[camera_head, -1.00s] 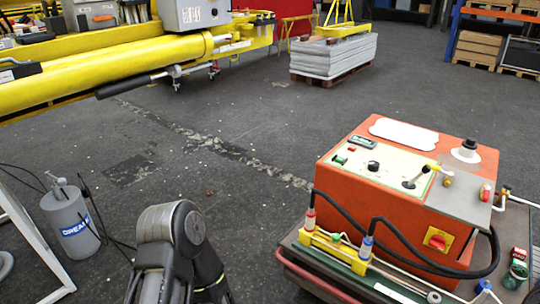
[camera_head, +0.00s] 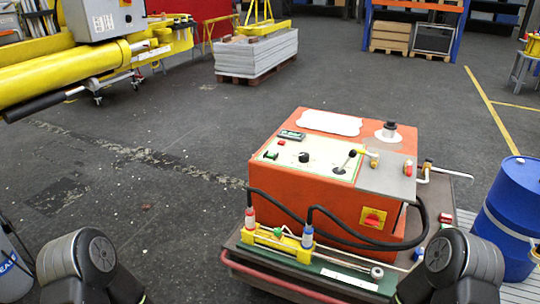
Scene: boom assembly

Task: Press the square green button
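The orange control box (camera_head: 320,202) stands on a cart right of the picture's middle. Its pale top panel (camera_head: 320,153) carries a small green button (camera_head: 271,155) near the left edge; its exact shape is hard to tell at this size. A black knob (camera_head: 304,157), a small red button (camera_head: 281,142) and a black lever (camera_head: 346,162) are on the same panel. Only dark links of my two arms show at the bottom left and bottom right, well apart from the panel. Neither gripper is in view.
A red-and-yellow switch (camera_head: 373,218) is on the box front, with black cables (camera_head: 340,238) looping before it. A blue barrel (camera_head: 512,215) stands close on the right. Yellow boom machinery (camera_head: 60,75) and a stack of slabs (camera_head: 257,54) are behind. Open floor lies left of the cart.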

